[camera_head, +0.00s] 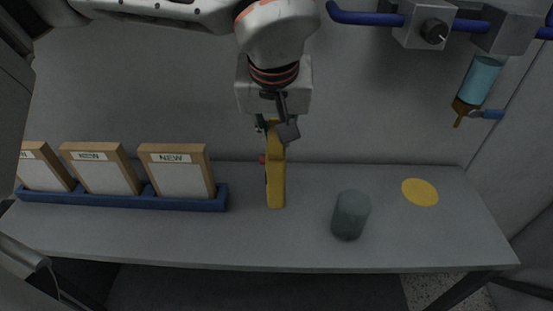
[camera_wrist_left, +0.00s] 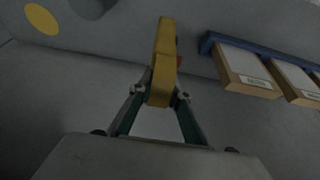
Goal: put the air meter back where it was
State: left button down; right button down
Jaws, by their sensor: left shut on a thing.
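The air meter appears to be the long yellow device (camera_head: 276,182) at the middle of the table; it also shows in the left wrist view (camera_wrist_left: 164,50). It is upright, and I cannot tell whether its lower end touches the table. My left gripper (camera_head: 279,131) comes down from above and is shut on its upper part; the fingers (camera_wrist_left: 160,95) close on it in the wrist view. A small red part shows beside it. A flat yellow disc (camera_head: 420,192) lies at the right of the table, clear of the meter. My right gripper is not in view.
A grey cylinder (camera_head: 350,214) stands between the meter and the disc. A blue rack (camera_head: 128,201) with wooden-framed "NEW" panels (camera_head: 178,172) stands at the left. A blue rail with grey blocks (camera_head: 425,24) and a hanging bottle (camera_head: 479,82) are at upper right.

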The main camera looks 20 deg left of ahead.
aim_at(276, 159)
pick_arm(q)
jog(key=shift+f, duration=2.9)
jog(key=shift+f+b, duration=0.15)
jog(key=shift+b, duration=0.15)
jog(key=c, duration=1.9)
grip_release()
jog(key=p+v, duration=0.1)
jog(key=v, duration=1.1)
